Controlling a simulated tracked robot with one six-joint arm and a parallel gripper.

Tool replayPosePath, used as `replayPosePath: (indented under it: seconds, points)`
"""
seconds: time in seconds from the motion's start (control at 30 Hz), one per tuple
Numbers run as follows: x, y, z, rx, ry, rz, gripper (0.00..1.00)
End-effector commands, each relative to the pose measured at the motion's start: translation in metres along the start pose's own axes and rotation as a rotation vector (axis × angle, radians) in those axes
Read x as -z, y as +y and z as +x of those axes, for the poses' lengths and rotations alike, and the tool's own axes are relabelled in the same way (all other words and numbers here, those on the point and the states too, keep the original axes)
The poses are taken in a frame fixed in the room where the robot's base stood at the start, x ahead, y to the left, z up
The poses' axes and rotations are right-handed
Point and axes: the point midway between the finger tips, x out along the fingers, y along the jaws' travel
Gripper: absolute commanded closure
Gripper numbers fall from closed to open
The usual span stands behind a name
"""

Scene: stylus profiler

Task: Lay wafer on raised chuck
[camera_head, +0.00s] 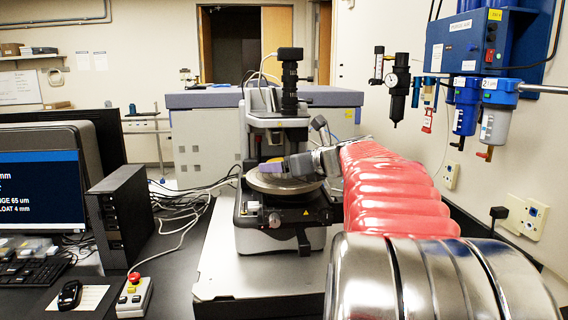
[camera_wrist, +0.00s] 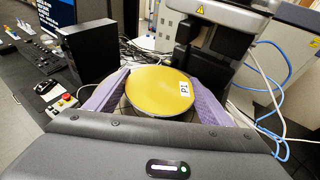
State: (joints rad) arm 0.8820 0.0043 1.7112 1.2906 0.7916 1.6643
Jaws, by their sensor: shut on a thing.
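The wafer (camera_wrist: 158,92) is a gold disc with a white label near its right edge, in the middle of the wrist view. My gripper (camera_wrist: 160,78) is shut on it, with one purple finger pad along each side. In the head view my gripper (camera_head: 268,168) reaches in from the right over the round chuck (camera_head: 282,189) of the stylus profiler. The wafer looks roughly level. The wafer hides what lies under it in the wrist view, so I cannot tell whether it touches the chuck.
The profiler's dark column (camera_head: 289,95) stands right behind the chuck. A monitor (camera_head: 42,190), a black box (camera_head: 122,215) and a red-button control box (camera_head: 134,297) are on the left. Loose cables (camera_head: 190,215) lie between. Air filters (camera_head: 496,110) hang on the right wall.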

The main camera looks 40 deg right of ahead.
Motion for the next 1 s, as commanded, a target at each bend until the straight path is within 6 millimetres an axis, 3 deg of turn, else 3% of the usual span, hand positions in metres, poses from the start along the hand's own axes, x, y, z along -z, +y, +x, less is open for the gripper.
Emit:
replayPosePath:
  seconds: [0.23,0.27,0.53,1.0]
  points:
    - [0.0015,-0.0006,0.0003,0.001,0.0,0.0,0.65]
    - [0.0016,-0.0008,0.0002,0.001,0.0,0.0,0.24]
    - [0.0015,-0.0011,0.0001,0.001,0.0,0.0,0.05]
    - [0.0014,-0.0011,-0.0003,0.001,0.0,0.0,0.06]
